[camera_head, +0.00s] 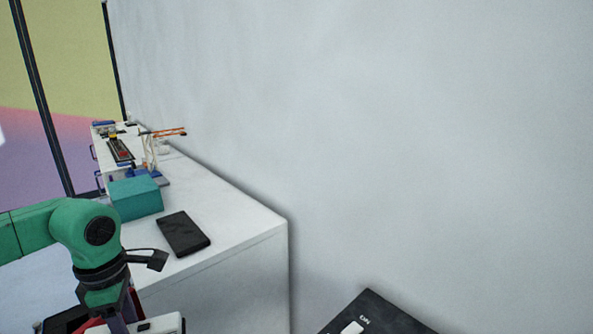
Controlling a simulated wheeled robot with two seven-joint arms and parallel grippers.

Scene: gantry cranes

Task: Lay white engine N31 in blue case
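My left arm (88,233) comes in from the left, green with black joints, and bends down at the lower left. The part toward my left gripper (106,298) points down to the bottom edge; its fingertips cannot be made out, so I cannot tell whether it is open or shut. A white piece with a small black mark (160,325) shows at the bottom edge beside it; I cannot tell whether it is engine N31. A teal-blue box (136,199) stands on the white counter; I cannot tell whether it is the blue case. My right gripper is not in view.
A black flat slab (183,233) lies on the white counter (235,215), right of the teal box. Farther back are small devices and an orange-armed crane model (165,132). A black panel with a white switch (368,316) is at the bottom. A plain wall fills the right.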

